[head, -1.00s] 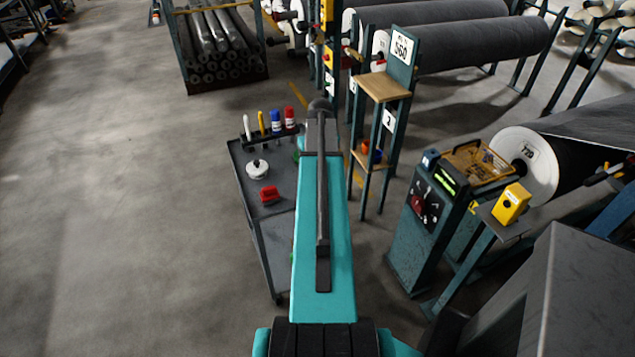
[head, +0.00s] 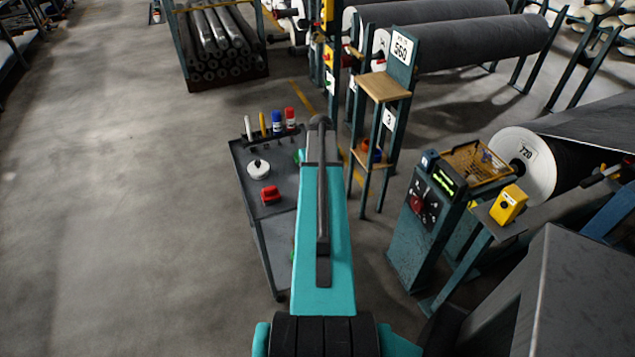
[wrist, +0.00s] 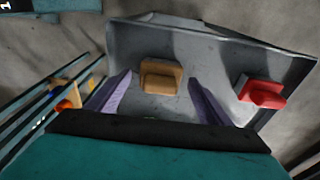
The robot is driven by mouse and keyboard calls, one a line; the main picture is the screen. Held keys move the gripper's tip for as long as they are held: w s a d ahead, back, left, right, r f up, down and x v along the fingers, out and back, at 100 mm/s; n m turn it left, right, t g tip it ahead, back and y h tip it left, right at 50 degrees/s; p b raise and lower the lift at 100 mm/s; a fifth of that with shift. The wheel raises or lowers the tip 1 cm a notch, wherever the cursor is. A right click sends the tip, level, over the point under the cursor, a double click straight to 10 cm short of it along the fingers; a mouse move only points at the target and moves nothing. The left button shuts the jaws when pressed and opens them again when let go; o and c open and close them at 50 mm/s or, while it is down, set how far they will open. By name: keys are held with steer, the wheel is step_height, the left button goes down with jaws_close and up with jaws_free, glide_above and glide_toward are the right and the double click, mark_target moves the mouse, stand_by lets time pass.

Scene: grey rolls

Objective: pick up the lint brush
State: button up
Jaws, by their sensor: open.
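A tan, block-shaped brush with a raised grip (wrist: 160,77), which looks like the lint brush, lies on the grey cart top (wrist: 215,50) in the wrist view. My gripper (wrist: 160,85) is open, with one purple-grey finger on each side of the tan brush in the picture. I see bare cart top between the brush and each finger. How far the fingertips are above the cart is hard to tell. In the head view my arm hides the tan brush and my gripper.
A red block with a grip (wrist: 262,93) lies right of the tan brush; it shows in the head view (head: 270,195). A white round item (head: 258,168) and several upright markers (head: 277,122) share the cart (head: 262,225). A narrow shelf stand (head: 383,88) stands to the right.

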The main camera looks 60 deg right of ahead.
stand_by(0.3)
steer(key=c, duration=1.3)
steer(key=shift+r, duration=0.1)
steer(key=shift+r+b, duration=0.85)
steer(key=shift+r, duration=0.4)
steer(key=a, duration=0.5)
steer(key=s+a+r, duration=0.1)
steer(key=a, duration=0.4)
steer(key=s+a+r, duration=0.1)
steer(key=a, duration=0.4)
steer(key=shift+s+a+r, duration=0.1)
steer(key=shift+a+r, duration=0.1)
steer(key=shift+a, duration=0.2)
